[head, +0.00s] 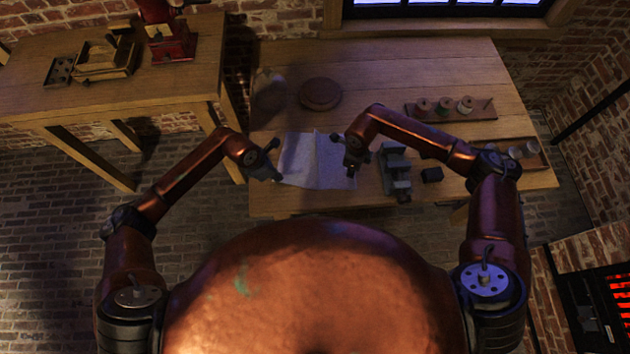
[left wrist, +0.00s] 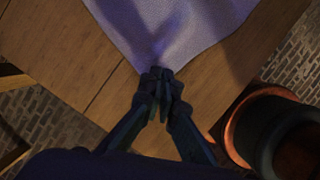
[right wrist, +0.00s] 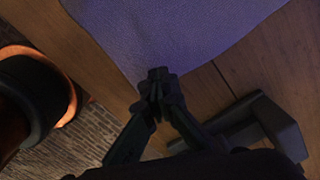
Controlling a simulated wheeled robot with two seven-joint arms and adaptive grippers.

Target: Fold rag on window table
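The rag (head: 301,158) is a pale cloth spread on the window table (head: 380,70), near its front edge, with a faint crease down its middle. My left gripper (head: 277,178) is at the rag's near left corner. In the left wrist view its fingers (left wrist: 160,74) are together on the corner of the rag (left wrist: 170,30), which puckers slightly there. My right gripper (head: 351,173) is at the near right corner. In the right wrist view its fingers (right wrist: 158,75) are together on that corner of the rag (right wrist: 170,35). The pinched cloth is mostly hidden by the fingertips.
Behind are a round wooden disc (head: 320,94), a jar (head: 268,88) and a spool rack (head: 480,113). Another table (head: 190,80) stands left.

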